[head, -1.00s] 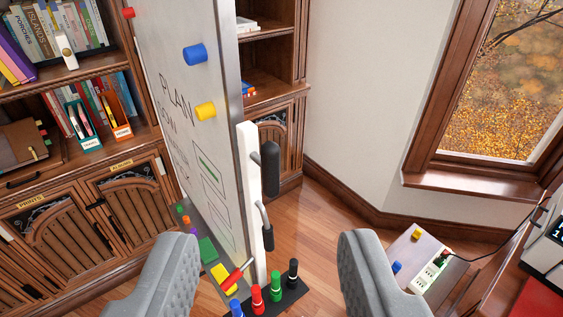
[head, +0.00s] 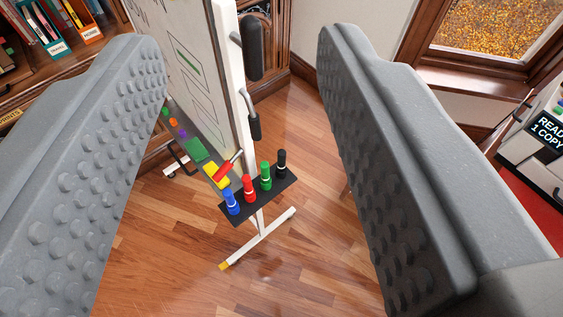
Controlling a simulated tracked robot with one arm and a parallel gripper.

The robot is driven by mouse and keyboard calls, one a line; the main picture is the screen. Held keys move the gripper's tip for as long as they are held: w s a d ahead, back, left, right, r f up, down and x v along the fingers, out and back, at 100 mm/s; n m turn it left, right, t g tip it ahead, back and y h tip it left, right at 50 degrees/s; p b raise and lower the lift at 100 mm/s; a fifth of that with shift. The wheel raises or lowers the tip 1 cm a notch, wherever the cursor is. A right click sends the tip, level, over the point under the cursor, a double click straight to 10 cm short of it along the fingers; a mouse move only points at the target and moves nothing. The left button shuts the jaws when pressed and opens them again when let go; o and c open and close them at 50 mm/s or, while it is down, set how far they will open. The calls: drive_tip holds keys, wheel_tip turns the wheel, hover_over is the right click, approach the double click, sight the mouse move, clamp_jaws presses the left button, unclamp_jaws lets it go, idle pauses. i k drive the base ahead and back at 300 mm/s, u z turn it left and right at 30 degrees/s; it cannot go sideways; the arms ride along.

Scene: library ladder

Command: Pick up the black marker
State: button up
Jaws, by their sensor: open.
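The black marker (head: 281,162) stands upright at the right end of a small dark tray (head: 262,205) on the whiteboard stand. A green marker (head: 265,176), a red marker (head: 249,188) and a blue marker (head: 231,201) stand in a row to its left. My gripper (head: 245,48) is open, with its two grey padded fingers wide apart at the left and right of the picture. The markers show in the gap between the fingers, farther off. Nothing is between the pads.
The whiteboard (head: 190,60) stands behind the tray, with black handles (head: 253,55) on its edge and a ledge holding a yellow block (head: 217,176) and a red-tipped item. The stand's white foot (head: 258,238) rests on clear wooden floor. A bookcase is at left, a machine (head: 545,135) at right.

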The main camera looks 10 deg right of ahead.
sight(282, 153)
drive_tip(key=z, duration=0.05)
drive_tip(key=k, duration=0.5)
drive_tip(key=z, duration=1.15)
drive_tip(key=i, duration=2.15)
drive_tip(key=u, duration=1.85)
